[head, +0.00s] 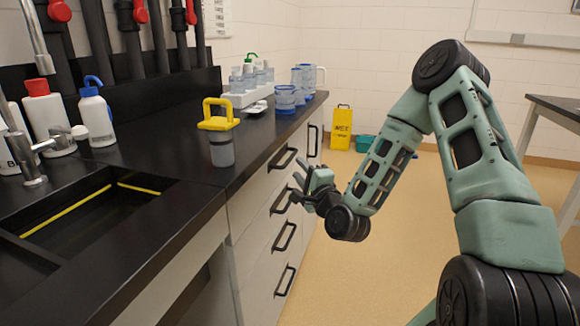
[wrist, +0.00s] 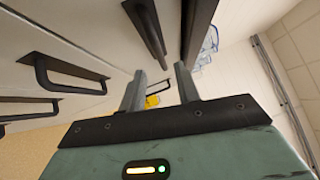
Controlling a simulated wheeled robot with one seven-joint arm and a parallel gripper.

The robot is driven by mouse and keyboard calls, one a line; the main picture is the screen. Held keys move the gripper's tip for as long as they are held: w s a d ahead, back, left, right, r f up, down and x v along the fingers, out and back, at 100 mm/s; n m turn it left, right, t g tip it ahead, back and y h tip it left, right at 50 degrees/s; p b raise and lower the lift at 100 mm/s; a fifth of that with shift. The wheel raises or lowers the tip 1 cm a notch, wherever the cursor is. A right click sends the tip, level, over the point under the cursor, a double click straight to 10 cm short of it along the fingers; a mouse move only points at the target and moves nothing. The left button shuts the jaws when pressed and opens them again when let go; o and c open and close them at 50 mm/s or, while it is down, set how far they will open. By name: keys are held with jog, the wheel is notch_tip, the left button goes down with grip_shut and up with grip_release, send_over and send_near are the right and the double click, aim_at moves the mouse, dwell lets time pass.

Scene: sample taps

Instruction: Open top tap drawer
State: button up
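The top drawer's black bar handle (head: 283,158) is on the white cabinet front, just under the dark counter. The drawer looks flush with the front. My gripper (head: 300,188) is in front of the cabinet, lower than this handle and to its right in the head view. In the wrist view, my gripper (wrist: 161,72) has its two grey fingers apart with nothing between them. A large black handle, apparently the top one (wrist: 148,28), shows just beyond the fingertips. I cannot tell if they touch it.
Lower drawer handles (head: 284,237) stick out below. A sink is at the left.

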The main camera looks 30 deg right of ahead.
aim_at(290, 157)
jog(key=w, duration=0.4)
jog(key=w+d+r, duration=0.1)
jog(key=w, duration=0.2)
grip_shut()
